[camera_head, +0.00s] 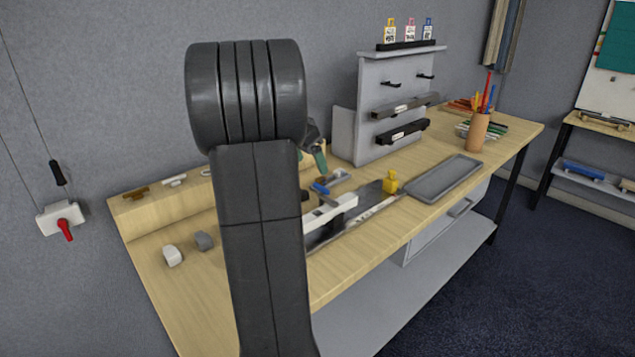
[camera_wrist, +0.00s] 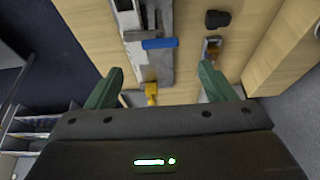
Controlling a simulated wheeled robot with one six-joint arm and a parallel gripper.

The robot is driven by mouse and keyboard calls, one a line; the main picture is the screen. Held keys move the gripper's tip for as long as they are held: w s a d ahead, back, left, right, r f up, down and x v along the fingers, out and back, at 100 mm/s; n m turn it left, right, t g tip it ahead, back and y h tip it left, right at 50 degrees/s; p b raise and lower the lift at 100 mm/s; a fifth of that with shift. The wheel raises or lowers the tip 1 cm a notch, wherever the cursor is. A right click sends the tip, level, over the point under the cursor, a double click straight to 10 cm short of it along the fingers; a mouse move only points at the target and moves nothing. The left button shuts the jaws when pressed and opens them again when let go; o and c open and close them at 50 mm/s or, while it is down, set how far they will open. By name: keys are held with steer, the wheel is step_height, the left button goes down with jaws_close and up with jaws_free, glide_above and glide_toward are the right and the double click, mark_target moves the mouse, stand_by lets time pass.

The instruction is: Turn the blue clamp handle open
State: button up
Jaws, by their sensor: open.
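The blue clamp handle (camera_wrist: 160,43) lies across the grey metal clamp base in the wrist view, beyond my fingertips. It also shows in the head view as a small blue piece (camera_head: 320,188) beside the white block (camera_head: 338,209). My gripper (camera_wrist: 157,83) is open, with its two green fingers wide apart and nothing between them. The handle is ahead of the gap, apart from both fingers. In the head view my arm hides much of the bench, and only part of a green finger (camera_head: 320,160) shows above the handle.
A yellow block (camera_head: 390,182) stands close to the clamp, with a grey tray (camera_head: 445,177) to its right. A grey panel stand (camera_head: 375,105) rises behind. A black knob (camera_wrist: 217,19) sits right of the handle.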

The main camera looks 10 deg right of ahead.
mark_target(321, 187)
steer(key=x, duration=0.8)
steer(key=shift+d+f, duration=0.1)
steer(key=shift+f, duration=0.3)
steer(key=c, duration=1)
